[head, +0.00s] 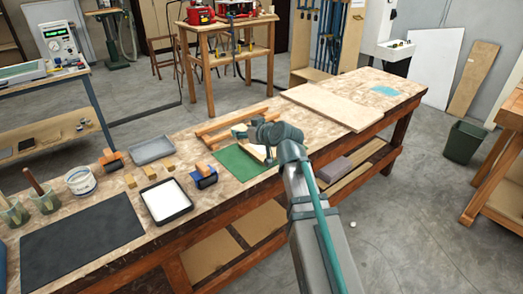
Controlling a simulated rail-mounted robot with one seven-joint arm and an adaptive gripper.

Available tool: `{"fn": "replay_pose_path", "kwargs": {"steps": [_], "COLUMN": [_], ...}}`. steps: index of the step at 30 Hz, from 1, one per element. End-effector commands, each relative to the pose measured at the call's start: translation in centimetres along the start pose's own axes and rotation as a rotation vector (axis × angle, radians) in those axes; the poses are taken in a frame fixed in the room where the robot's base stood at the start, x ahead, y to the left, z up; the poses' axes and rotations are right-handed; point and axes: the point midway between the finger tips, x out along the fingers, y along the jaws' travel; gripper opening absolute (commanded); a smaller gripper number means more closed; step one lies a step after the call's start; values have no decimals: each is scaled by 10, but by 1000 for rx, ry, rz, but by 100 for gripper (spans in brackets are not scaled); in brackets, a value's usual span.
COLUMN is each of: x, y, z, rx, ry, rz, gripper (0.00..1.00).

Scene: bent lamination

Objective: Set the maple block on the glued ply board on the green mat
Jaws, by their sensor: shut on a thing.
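My gripper (246,132) is over the back edge of the green mat, at the end of my arm reaching in from the lower right. It is shut on a small pale block, which I take to be the maple block (238,130); only part of it shows. The green mat (236,166) lies on the workbench. A pale board, likely the glued ply board (257,150), shows on the mat beside and below my wrist, mostly hidden by my arm. I cannot tell whether the block touches the board.
Wooden strips (222,121) lie behind the mat. A large flat board (332,104) lies to the right. Left are a white-filled tray (166,200), a grey tray (152,149), small tan blocks (130,181), a blue-and-orange tool (204,177) and a dark mat (80,241).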

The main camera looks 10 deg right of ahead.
Motion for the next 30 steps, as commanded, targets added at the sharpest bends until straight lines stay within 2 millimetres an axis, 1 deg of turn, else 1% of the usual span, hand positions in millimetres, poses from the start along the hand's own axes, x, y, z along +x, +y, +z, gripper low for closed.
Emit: {"fn": "replay_pose_path", "kwargs": {"steps": [2, 5, 15, 18, 21, 24, 30], "x": [5, 12, 54, 66, 76, 83, 88], "y": [2, 14, 82, 94, 104, 111, 116], "z": [-4, -2, 16, 32, 44, 52, 58], "rx": [-10, -12, -11, -10, -11, -11, -13], "ry": [-1, -2, -3, -4, -3, -2, -1], "rz": [-27, -34, -32, -32, -32, -33, -32], "gripper": [10, 10, 10, 10, 10, 10, 10]}}
